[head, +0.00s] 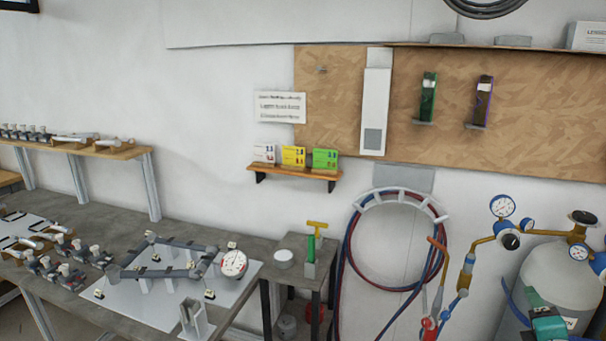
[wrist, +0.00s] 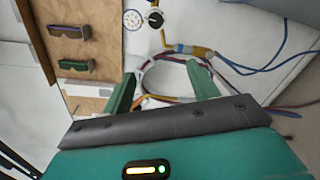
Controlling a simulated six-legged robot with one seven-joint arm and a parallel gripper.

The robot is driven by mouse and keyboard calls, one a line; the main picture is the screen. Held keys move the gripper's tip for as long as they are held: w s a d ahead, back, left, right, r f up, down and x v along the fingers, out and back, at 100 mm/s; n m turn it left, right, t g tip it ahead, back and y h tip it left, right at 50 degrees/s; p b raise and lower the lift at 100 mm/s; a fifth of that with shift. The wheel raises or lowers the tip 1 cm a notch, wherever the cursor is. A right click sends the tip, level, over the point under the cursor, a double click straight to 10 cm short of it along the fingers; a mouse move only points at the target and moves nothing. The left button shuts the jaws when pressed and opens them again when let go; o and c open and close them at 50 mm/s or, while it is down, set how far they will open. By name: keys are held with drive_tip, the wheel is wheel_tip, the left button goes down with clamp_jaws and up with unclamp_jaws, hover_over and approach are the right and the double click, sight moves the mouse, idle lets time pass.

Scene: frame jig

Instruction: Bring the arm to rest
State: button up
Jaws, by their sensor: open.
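My gripper (wrist: 163,82) shows in the wrist view with its two green fingers spread apart and nothing between them. In the head view my gripper (head: 533,295) is at the lower right, in front of the grey gas cylinder (head: 562,272), and is partly cut off by the frame edge. Beyond the fingers, the wrist view shows the coiled hose and white wall. The rest of my arm is out of the head view.
A gauge and brass regulator (head: 510,240) stand close by my gripper, with a torch (head: 430,325) and hose coil (head: 355,250) to the left. The workbench (head: 225,290) holds a clamped frame and dial gauge (head: 233,262). A small stand (head: 318,270) is between bench and hoses.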

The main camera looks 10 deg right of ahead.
drive_tip(key=w+a+r+m+g+y, duration=0.1)
drive_tip(key=w+a+m+g+y, duration=0.15)
drive_tip(key=a+m, duration=0.4)
drive_tip(key=w+a+r+m+g+y, duration=0.1)
drive_tip(key=w+a+m, duration=0.3)
drive_tip(key=a, duration=0.6)
drive_tip(key=s+a+m+g+y, duration=0.2)
drive_tip(key=s+a, duration=0.3)
drive_tip(key=a, duration=0.6)
drive_tip(key=s+a+m+g+y, duration=0.3)
drive_tip(key=s+a, duration=0.2)
drive_tip(key=a, duration=0.7)
drive_tip(key=shift+s+f+m, duration=0.25)
drive_tip(key=shift+f+m, duration=0.05)
drive_tip(key=shift+m, duration=0.05)
drive_tip(key=shift+y, duration=0.25)
